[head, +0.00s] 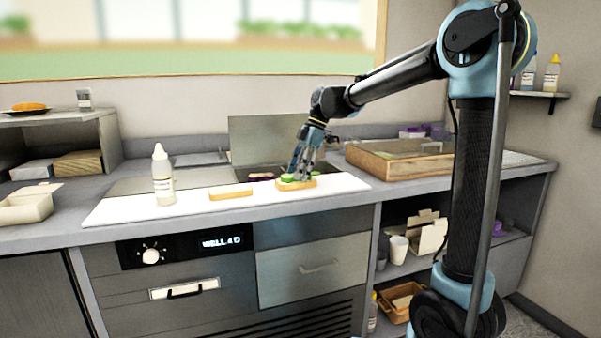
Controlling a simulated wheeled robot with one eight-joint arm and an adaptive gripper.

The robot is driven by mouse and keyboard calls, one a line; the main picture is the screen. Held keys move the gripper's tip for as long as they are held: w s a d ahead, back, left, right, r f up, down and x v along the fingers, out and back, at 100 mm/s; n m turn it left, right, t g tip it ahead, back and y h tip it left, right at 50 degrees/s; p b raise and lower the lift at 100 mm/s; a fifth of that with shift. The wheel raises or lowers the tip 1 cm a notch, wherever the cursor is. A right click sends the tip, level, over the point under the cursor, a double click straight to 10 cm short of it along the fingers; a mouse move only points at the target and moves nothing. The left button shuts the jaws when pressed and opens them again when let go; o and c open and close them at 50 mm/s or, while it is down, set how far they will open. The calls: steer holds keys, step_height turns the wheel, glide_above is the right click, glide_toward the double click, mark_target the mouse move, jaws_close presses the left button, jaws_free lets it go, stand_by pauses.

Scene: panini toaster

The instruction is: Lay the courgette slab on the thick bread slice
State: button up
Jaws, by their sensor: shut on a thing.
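My gripper (301,175) points down over the right end of the white board (125,207), shut on a small green piece that looks like the courgette slab (288,177). The green piece is at or just above a tan bread slice (296,185); I cannot tell whether they touch. The fingers hide part of both. A second bread slice (231,194) lies bare on the board to the left. Which slice is thicker is hard to tell from here.
A white squeeze bottle (163,176) stands on the board's left part. Behind the slices is a recessed bin with dark purple pieces (262,176) and a raised metal lid (262,139). A wooden-framed box (400,163) stands to the right. The board between bottle and left slice is clear.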

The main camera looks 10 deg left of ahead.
steer(key=shift+s+f, duration=0.1)
steer(key=shift+f, duration=0.2)
steer(key=shift+d+f, duration=0.1)
steer(key=shift+c, duration=0.3)
steer(key=shift+s+f, duration=0.1)
steer(key=shift+s, duration=0.15)
steer(key=shift+c, duration=1.3)
steer(key=o, duration=1.3)
steer(key=shift+w+f, duration=0.45)
steer(key=shift+w, duration=0.15)
steer(key=shift+s+r, duration=0.15)
steer(key=shift+r, duration=0.1)
steer(key=shift+r, duration=0.15)
